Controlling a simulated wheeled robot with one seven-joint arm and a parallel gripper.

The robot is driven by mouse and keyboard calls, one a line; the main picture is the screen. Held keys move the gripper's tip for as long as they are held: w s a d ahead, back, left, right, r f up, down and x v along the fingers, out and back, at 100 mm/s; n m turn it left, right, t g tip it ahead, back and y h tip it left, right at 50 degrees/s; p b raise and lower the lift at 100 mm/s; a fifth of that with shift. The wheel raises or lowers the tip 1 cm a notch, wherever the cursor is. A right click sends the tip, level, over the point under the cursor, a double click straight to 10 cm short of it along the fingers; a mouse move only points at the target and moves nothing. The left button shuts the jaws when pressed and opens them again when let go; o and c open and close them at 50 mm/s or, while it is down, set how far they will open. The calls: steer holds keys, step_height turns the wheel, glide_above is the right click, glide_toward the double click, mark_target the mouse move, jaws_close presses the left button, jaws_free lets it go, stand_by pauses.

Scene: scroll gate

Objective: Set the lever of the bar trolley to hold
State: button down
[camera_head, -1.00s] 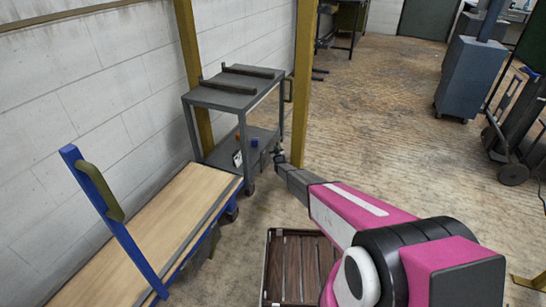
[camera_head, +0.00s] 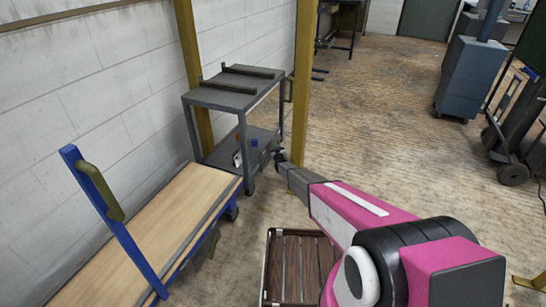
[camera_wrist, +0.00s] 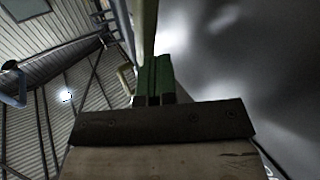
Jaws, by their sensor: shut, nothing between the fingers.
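A grey two-tier trolley (camera_head: 226,101) with two dark bars across its top stands by the wall. A blue-framed trolley with a wooden deck (camera_head: 160,222) stands in front of it, with an olive grip (camera_head: 101,190) on its blue upright. I cannot make out a lever or its setting, nor tell which is the bar trolley. My gripper (camera_head: 279,157) is shut and empty, low beside the grey trolley's right end. Whether it touches anything there is unclear. In the wrist view, a dark strip (camera_wrist: 160,122) lies across a pale wooden surface (camera_wrist: 165,163), close to the camera.
Yellow posts (camera_head: 304,80) stand beside and behind the grey trolley. A slatted dark crate (camera_head: 295,268) sits on the floor under my arm. Small items lie on the grey trolley's lower shelf. Grey-blue cabinets (camera_head: 468,78) stand far right. The middle floor is clear.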

mark_target(278, 142)
steer(key=shift+w+d+r, duration=0.3)
steer(key=shift+w+r, duration=0.4)
steer(key=shift+w, duration=0.05)
steer(key=shift+w+d+r, duration=0.25)
steer(key=shift+w+r, duration=0.4)
steer(key=shift+w, duration=0.05)
stand_by(3.0)
steer(key=s+a+f, duration=0.3)
steer(key=s+f, duration=0.6)
steer(key=s, duration=0.1)
steer(key=shift+a, duration=0.3)
stand_by(1.7)
stand_by(0.3)
